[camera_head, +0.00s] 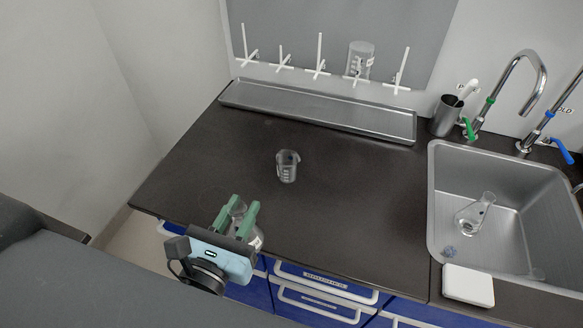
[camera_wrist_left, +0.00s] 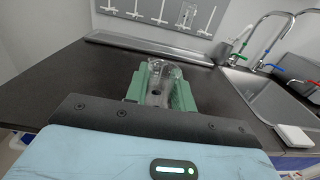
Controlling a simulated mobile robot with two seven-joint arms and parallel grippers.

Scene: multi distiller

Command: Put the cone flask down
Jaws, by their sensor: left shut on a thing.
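My left gripper (camera_head: 237,215) has green fingers and is shut on a clear glass flask (camera_head: 254,239) near the front edge of the dark counter (camera_head: 350,215). In the left wrist view the green fingers (camera_wrist_left: 160,84) close around the glass flask (camera_wrist_left: 176,72), with the counter behind it. The fingers hide part of the flask, and I cannot tell whether its base touches the counter. A small clear beaker (camera_head: 287,166) stands on the counter beyond the gripper. Another clear conical flask (camera_head: 475,214) lies tilted in the sink. My right gripper is not in view.
A metal sink (camera_head: 505,248) with taps (camera_head: 510,90) is at the right. A white block (camera_head: 468,285) sits at its front edge. A metal tray (camera_head: 320,108) runs along the back under a peg rack holding a beaker (camera_head: 360,58). The counter's middle is mostly free.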

